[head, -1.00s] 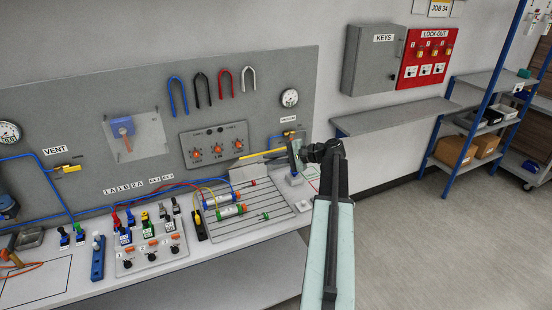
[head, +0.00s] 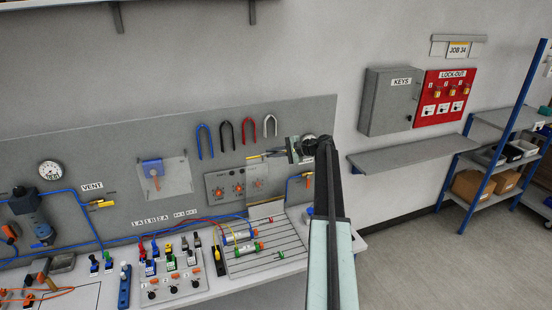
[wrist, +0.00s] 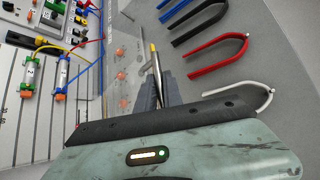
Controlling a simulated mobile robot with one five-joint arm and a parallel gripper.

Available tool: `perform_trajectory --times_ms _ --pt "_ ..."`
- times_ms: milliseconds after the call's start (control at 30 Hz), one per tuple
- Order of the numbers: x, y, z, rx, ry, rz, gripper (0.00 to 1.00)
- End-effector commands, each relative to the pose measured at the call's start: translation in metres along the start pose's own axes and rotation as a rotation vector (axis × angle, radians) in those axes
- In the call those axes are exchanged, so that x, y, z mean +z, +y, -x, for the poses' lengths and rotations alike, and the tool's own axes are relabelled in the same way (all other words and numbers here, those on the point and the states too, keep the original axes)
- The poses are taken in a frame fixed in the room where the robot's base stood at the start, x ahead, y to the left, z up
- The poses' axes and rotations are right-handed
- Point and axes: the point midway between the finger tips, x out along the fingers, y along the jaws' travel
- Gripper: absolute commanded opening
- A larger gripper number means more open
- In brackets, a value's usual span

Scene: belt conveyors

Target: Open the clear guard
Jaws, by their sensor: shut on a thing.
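A clear guard (head: 257,184) stands raised in front of the right part of the grey control box with orange knobs (head: 222,192). In the wrist view the clear guard (wrist: 122,45) lies between the camera and the orange knobs. My gripper (head: 284,154) is at its upper right. The fingers (wrist: 157,92) are shut on a thin rod with a yellow end (wrist: 153,50), which runs along the guard's edge. Whether the rod is joined to the guard is hard to tell.
Blue, black, red and white shackles (head: 224,135) hang just above my gripper. Below are a slotted plate (head: 275,262) with cylinders, and plugs and hoses to its left. A grey shelf (head: 410,158) is at right.

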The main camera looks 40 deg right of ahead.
Motion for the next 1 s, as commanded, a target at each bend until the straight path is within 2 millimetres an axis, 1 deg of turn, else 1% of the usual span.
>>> perform_trajectory --times_ms 33,133,533,567,600,633,900,1000 --pt "-0.0031 -0.0037 -0.0008 -0.001 0.003 0.0 0.0" --pt "-0.0044 -0.0057 -0.0028 -0.001 0.003 0.0 0.0" --pt "-0.0039 -0.0061 -0.0042 -0.001 0.002 0.0 0.0" --pt "-0.0039 -0.0061 -0.0043 -0.001 0.002 0.0 0.19" --pt "-0.0037 -0.0061 -0.0043 -0.001 0.001 0.0 0.3" --pt "-0.0037 -0.006 -0.0045 0.0 0.001 0.0 0.32" --pt "-0.0029 -0.0057 -0.0052 0.001 0.0 0.001 0.32" --pt "-0.0025 -0.0061 -0.0014 0.002 0.0 0.001 0.32"
